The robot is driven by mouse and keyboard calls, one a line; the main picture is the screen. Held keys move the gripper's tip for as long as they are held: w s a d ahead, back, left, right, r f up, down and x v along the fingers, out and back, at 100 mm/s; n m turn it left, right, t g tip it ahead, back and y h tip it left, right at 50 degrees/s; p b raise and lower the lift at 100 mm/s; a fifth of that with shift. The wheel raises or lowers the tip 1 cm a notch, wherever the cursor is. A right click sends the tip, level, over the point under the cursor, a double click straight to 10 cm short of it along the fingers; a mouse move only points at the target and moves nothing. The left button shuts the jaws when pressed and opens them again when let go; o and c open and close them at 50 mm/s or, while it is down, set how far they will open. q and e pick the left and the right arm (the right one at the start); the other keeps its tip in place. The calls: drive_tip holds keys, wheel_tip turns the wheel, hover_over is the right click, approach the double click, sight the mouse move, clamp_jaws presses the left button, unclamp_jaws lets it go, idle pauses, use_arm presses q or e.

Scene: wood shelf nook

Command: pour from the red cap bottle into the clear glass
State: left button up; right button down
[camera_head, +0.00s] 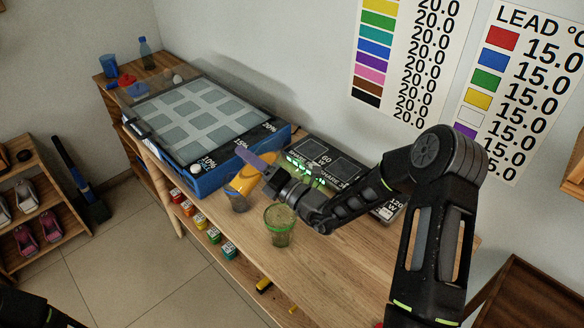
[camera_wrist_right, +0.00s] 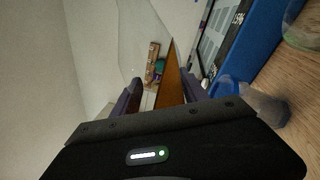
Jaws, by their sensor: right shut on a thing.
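My right gripper (camera_head: 254,166) reaches in from the right above the table. It is shut on an orange-yellow thing (camera_head: 241,182), which looks like the tilted bottle; no red cap shows on it. The clear glass (camera_head: 280,226), with a green tint and green rim, stands upright on the table, right of and nearer than the held thing. Its edge appears to show at the wrist view's upper right (camera_wrist_right: 303,28).
A grey-blue see-through thing (camera_head: 238,204) shows just below the held thing. A large blue-framed panel box (camera_head: 205,179) fills the table's left. Dark devices with green lights (camera_head: 305,177) stand behind. Bare wood (camera_head: 330,262) lies right of the glass.

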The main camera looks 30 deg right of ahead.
drive_tip(key=shift+a+r+m, duration=0.1)
drive_tip(key=shift+a+m, duration=0.05)
drive_tip(key=shift+m, duration=0.75)
drive_tip(key=shift+w+d+r+m+t+h, duration=0.15)
drive_tip(key=shift+d+m+t+h, duration=0.25)
drive_tip(key=shift+m, duration=0.6)
drive_tip(key=shift+w+d+m+h+p, duration=0.15)
drive_tip(key=shift+m+h+p, duration=0.1)
drive_tip(key=shift+m+p, duration=0.7)
drive_tip(key=shift+s+d+m+h+p, duration=0.15)
drive_tip(key=shift+m+h+p, duration=0.1)
drive_tip(key=shift+m+p, duration=0.7)
idle(1.6)
drive_tip(key=shift+w+d+m+t+h+p, duration=0.15)
drive_tip(key=shift+d+m+h+p, duration=0.1)
drive_tip(key=shift+m+p, duration=0.4)
drive_tip(key=shift+w+d+m+t+h+p, duration=0.15)
drive_tip(key=shift+m+h+p, duration=0.15)
drive_tip(key=shift+m, duration=0.55)
idle(1.1)
